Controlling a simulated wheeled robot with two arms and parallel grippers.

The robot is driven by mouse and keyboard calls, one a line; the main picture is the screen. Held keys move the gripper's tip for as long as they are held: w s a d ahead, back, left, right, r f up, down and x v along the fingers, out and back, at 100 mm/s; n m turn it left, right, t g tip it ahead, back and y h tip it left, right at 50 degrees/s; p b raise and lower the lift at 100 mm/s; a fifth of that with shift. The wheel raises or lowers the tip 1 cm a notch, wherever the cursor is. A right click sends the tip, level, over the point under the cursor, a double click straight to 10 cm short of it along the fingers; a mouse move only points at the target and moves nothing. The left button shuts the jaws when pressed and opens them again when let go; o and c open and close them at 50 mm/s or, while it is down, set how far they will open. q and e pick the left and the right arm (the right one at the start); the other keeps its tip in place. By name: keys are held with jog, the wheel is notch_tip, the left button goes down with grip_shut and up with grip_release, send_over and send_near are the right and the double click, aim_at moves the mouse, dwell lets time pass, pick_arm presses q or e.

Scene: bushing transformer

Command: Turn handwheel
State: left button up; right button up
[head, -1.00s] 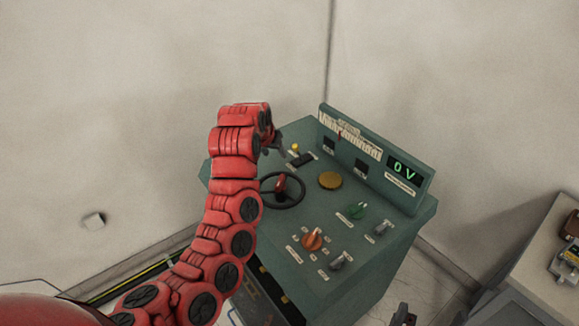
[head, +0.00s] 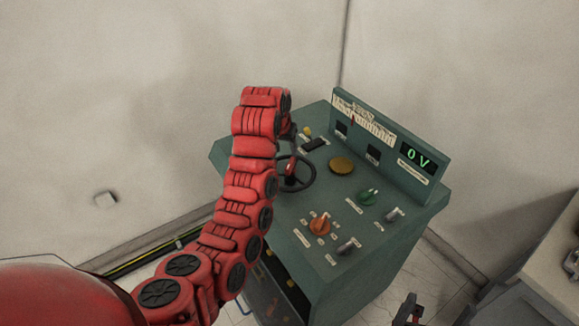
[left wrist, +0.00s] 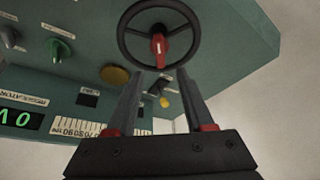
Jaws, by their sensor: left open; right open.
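The black handwheel (head: 311,173) lies on the sloping top of the green control desk, with a red part at its centre. My red left arm covers its left side in the head view. The whole wheel (left wrist: 158,46) shows at the top of the left wrist view. My left gripper (left wrist: 160,73) is open and empty, its two fingers apart and pointing towards the wheel's near rim; I cannot tell whether they touch it. In the head view the left fingers are mostly hidden behind the arm. My right gripper (head: 410,312) shows partly at the bottom edge, away from the wheel.
The desk also bears a yellow disc (head: 342,166), an orange knob (head: 320,226), a green knob (head: 368,197), grey switches and a display (head: 418,158) reading 0 V. A wall stands behind. A grey table (head: 555,240) is at the right.

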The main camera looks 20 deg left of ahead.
aim_at(290, 163)
pick_arm(q)
jog(key=p+x, duration=0.1)
jog(key=x, duration=0.2)
jog(key=shift+r, duration=0.1)
jog(key=p+x, duration=0.2)
jog(key=x, duration=0.3)
jog(key=shift+w, duration=0.15)
jog(key=shift+p+x, duration=0.3)
jog(key=shift+x, duration=0.65)
grip_shut()
